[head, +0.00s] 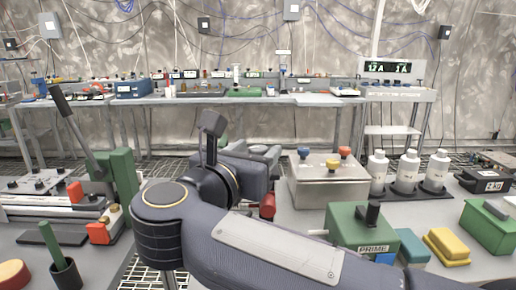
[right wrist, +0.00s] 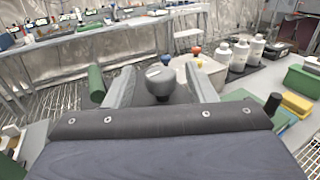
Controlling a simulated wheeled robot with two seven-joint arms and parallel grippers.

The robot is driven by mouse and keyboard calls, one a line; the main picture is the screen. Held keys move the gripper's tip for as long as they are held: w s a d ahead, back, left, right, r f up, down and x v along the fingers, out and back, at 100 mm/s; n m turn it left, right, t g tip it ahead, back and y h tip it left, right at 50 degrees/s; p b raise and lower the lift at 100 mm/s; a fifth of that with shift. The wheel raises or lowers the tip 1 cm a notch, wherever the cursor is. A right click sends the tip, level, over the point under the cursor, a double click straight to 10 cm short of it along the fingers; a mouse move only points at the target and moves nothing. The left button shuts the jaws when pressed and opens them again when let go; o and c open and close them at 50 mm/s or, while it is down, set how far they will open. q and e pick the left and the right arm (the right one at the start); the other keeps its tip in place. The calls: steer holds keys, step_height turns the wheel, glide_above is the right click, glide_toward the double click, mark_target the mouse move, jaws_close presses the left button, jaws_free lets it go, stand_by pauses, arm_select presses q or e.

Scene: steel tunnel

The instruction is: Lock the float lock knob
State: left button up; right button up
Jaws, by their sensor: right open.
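My right gripper (head: 262,155) reaches away from me over the bench gap in the head view, its grey fingers partly hidden behind my wrist. In the right wrist view the right gripper (right wrist: 163,72) is open, with one finger on each side of a dark grey round knob (right wrist: 160,86). This knob looks like the float lock knob, but I see no label on it. I cannot tell whether a finger touches it. My wrist hides its lower part, and I cannot make it out in the head view. My left gripper is not in view.
A steel box with coloured knobs (head: 330,185), white bottles (head: 408,170) and a green PRIME box (head: 355,228) stand to the right. A green lever device (head: 120,185) stands at left. A red cylinder (head: 267,205) is near my wrist. Grating floor lies beyond.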

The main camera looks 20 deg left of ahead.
steer(key=s+a, duration=0.1)
steer(key=s, duration=0.5)
